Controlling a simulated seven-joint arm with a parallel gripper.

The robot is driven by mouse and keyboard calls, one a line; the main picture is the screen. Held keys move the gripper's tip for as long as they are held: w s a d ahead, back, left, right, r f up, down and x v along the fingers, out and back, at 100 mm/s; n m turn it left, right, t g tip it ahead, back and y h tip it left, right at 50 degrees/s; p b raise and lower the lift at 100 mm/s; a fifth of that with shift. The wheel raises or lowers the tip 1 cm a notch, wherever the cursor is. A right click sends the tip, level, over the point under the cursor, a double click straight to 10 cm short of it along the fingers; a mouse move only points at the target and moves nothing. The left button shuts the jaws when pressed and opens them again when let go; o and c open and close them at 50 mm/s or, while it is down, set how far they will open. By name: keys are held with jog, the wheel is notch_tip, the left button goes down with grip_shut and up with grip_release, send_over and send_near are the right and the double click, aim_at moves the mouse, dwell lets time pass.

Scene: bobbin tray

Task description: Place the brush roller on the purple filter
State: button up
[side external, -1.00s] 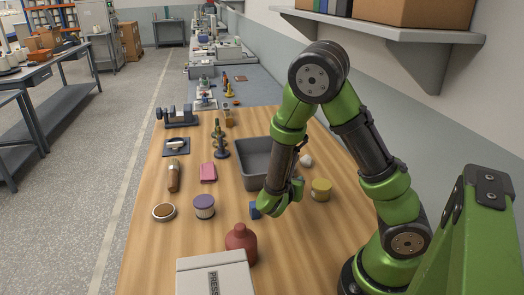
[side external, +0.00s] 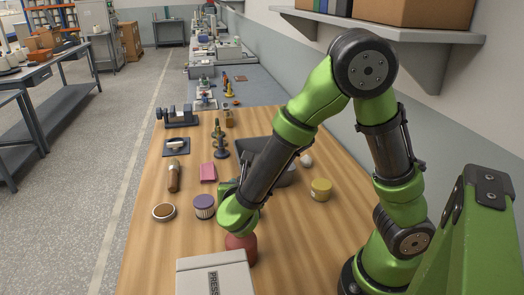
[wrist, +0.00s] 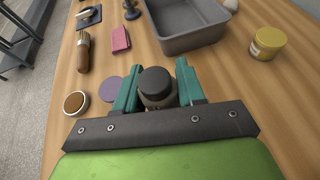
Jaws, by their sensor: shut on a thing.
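The purple filter (side external: 204,207) stands upright on the table, with a purple top and a pale ribbed side. In the wrist view its purple top (wrist: 110,89) shows just left of my fingers, partly hidden by them. My gripper (wrist: 158,90) is shut on a dark grey cylinder, which I take to be the brush roller (wrist: 155,83). Its round dark end faces the camera. In the side view my gripper (side external: 232,207) is just right of the filter, and the arm hides the roller. I cannot tell its height above the table.
A red bottle (side external: 242,248) stands close below my gripper, partly hidden. A white box (side external: 215,278) is in front. A round brown-topped dish (side external: 163,212), a wooden-handled brush (side external: 173,178), a pink block (side external: 208,172), a grey bin (wrist: 185,43) and a yellow jar (side external: 321,190) are around.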

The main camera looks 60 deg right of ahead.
jog(key=w, duration=0.4)
jog(key=w+f, duration=0.1)
jog(key=w, duration=0.9)
jog(key=shift+w+d+f, duration=0.2)
jog(key=shift+w+d, duration=0.05)
jog(key=shift+d, duration=0.05)
jog(key=shift+f, duration=1.75)
jog(key=shift+f, duration=0.1)
jog(key=o, duration=1)
jog(key=shift+o, duration=0.2)
